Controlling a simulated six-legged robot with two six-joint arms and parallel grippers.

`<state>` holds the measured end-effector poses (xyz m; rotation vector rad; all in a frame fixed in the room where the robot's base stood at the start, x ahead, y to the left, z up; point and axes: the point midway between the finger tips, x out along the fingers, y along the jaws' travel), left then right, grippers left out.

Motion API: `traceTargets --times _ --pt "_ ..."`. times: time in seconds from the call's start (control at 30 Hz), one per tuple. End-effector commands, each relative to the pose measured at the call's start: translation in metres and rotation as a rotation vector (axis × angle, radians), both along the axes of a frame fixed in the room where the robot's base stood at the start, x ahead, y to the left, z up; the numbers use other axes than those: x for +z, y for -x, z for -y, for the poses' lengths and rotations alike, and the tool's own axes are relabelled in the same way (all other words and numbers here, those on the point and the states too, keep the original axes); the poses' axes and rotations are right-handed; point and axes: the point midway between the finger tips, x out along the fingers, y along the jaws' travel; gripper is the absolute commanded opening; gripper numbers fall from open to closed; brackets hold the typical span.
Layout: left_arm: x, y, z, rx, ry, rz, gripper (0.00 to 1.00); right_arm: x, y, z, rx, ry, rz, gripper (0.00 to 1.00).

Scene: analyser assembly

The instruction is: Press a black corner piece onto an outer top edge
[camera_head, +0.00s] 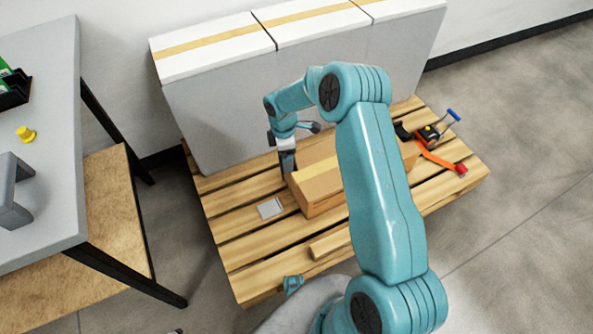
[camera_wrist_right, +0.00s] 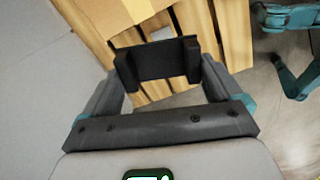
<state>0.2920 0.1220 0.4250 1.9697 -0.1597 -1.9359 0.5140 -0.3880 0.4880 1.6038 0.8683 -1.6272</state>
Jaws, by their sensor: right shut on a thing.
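My right gripper (camera_wrist_right: 158,72) is shut on a black corner piece (camera_wrist_right: 158,60), which sits between its two grey fingers in the right wrist view. In the head view, my right gripper (camera_head: 287,162) hangs low over the pallet, in front of the grey boxes and beside the cardboard box; the piece is too small to make out there. Three tall grey boxes (camera_head: 250,110) with white tops and tan tape stand in a row at the pallet's back. The held piece is below their top edges and apart from them. My left gripper is not seen.
A cardboard box (camera_head: 320,190) lies on the wooden pallet (camera_head: 235,225), with a small grey plate (camera_head: 270,208) beside it. A strapping tool (camera_head: 430,133) with an orange strap is at the right. A grey table (camera_head: 50,130) stands left. My upper arm hides part of the pallet.

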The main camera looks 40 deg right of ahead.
Motion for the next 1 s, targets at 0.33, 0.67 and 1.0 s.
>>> traceTargets --times 0.33,0.67,1.0 --pt "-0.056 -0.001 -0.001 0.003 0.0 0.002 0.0 -0.056 -0.003 0.05 0.263 -0.016 0.007 0.63" --pt "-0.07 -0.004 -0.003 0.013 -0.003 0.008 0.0 -0.08 -0.004 0.05 0.268 -0.016 0.005 0.63" --pt "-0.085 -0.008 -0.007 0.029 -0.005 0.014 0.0 -0.106 -0.005 0.05 0.267 -0.015 0.006 0.63"
